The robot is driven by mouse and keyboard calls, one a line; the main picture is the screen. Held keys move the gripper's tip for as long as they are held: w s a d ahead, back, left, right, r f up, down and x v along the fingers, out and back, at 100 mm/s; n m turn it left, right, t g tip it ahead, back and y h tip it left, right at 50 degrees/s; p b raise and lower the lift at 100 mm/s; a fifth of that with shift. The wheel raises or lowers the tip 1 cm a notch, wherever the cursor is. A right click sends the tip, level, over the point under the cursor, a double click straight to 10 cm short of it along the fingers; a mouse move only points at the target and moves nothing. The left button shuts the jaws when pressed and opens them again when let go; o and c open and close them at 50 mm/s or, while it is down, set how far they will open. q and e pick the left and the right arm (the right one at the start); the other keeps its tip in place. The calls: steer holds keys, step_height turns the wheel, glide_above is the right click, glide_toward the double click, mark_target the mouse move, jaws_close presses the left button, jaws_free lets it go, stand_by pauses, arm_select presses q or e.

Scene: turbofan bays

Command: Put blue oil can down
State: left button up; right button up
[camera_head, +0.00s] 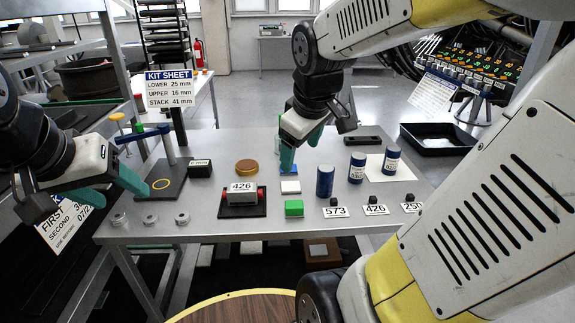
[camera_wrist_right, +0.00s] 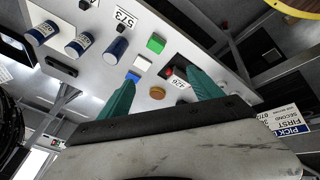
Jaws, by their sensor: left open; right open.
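A plain blue can (camera_head: 325,181) stands upright on the grey table, right of the middle; in the right wrist view it is the plain blue cylinder (camera_wrist_right: 114,51). Two blue cans with white labels, one nearer (camera_head: 357,168) and one further right (camera_head: 391,161), stand beside it. I cannot tell which is the oil can. My right gripper (camera_head: 301,148) is open and empty above the table, left of the cans, its teal fingers apart. My left gripper (camera_head: 108,187) is open and empty at the table's left edge.
A green block (camera_head: 294,208), a white block (camera_head: 290,187) and a brown disc (camera_head: 247,167) lie mid-table. A dark tray (camera_head: 257,210) holds a block marked 426. A stand with a blue handle (camera_head: 168,145) is at left. A black bin (camera_head: 438,138) lies beyond the right edge.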

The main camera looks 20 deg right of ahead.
mark_target(328, 169)
steer(key=w+d+f+n+g+h, duration=0.1)
steer(key=w+d+f+n, duration=0.4)
steer(key=w+d+f+n+h, duration=0.1)
steer(key=w+d+f+n, duration=0.4)
steer(key=w+f+n, duration=0.1)
steer(key=w+d+f+n+g+h, duration=0.1)
steer(key=w+d+f+n, duration=0.4)
steer(key=n, duration=0.1)
steer(key=shift+w+f+g, duration=0.2)
steer(key=shift+w+g, duration=0.1)
steer(key=shift+w+d+f+n+h, duration=0.2)
steer(key=shift+f+n+h, duration=0.1)
steer(key=shift+f, duration=0.3)
steer(key=x, duration=0.4)
steer(key=a+x, duration=0.1)
steer(key=x, duration=0.2)
steer(key=shift+w+a+f, duration=0.1)
steer(key=shift+w+f, duration=0.05)
steer(key=shift+w, duration=0.05)
steer(key=shift+c, duration=0.2)
jaws_close()
